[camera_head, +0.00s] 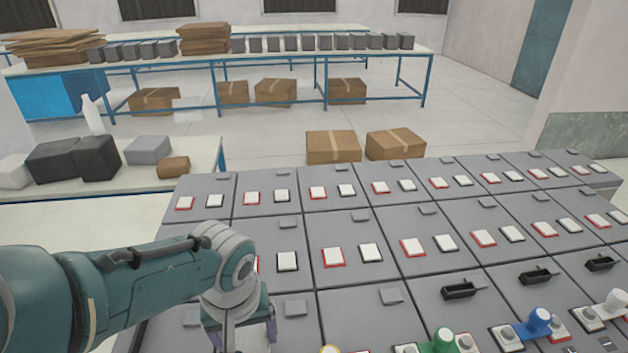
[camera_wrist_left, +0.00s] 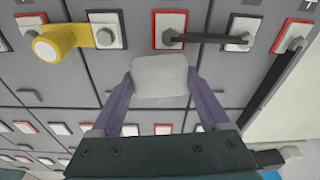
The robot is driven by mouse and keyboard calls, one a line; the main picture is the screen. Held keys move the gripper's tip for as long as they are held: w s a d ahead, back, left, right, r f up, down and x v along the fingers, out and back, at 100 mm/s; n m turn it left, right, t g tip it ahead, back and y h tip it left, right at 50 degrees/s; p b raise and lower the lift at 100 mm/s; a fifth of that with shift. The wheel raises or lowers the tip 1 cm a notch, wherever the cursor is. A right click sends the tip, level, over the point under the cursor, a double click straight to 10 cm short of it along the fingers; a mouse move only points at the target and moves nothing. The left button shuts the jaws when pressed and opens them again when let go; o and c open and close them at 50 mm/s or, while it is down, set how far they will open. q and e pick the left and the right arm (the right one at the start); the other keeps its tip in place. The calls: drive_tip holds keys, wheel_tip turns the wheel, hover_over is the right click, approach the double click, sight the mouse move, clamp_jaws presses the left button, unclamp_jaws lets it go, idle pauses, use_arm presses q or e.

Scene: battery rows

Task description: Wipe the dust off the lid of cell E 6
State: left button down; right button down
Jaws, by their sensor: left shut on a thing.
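My left gripper (camera_head: 240,338) hangs over the near left part of the grey battery cells (camera_head: 345,300). In the left wrist view its purple fingers (camera_wrist_left: 160,82) are shut on a pale grey-white pad (camera_wrist_left: 160,70). The pad covers part of a grey cell lid behind it. I cannot tell whether it touches the lid. Cell lids carry white terminals, many with red rims. No label for cell E 6 is readable, and I make out no dust. The right gripper is not in view.
A yellow cap (camera_wrist_left: 62,40) and a black bar (camera_wrist_left: 205,38) sit on terminals near the pad. Green (camera_head: 443,341), blue (camera_head: 539,320) and white (camera_head: 615,302) caps stand on the near row at right. Black handles (camera_head: 460,290) rise from several lids.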

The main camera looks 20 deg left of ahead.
sight(247, 331)
use_arm(q)
drive_tip(key=shift+w+r+p, duration=0.15)
drive_tip(key=shift+r+p, duration=0.4)
drive_tip(key=shift+r, duration=0.5)
wheel_tip(247, 331, up, 3)
drive_tip(key=p, duration=0.3)
drive_tip(key=shift+r, duration=0.1)
drive_tip(key=shift+w, duration=0.1)
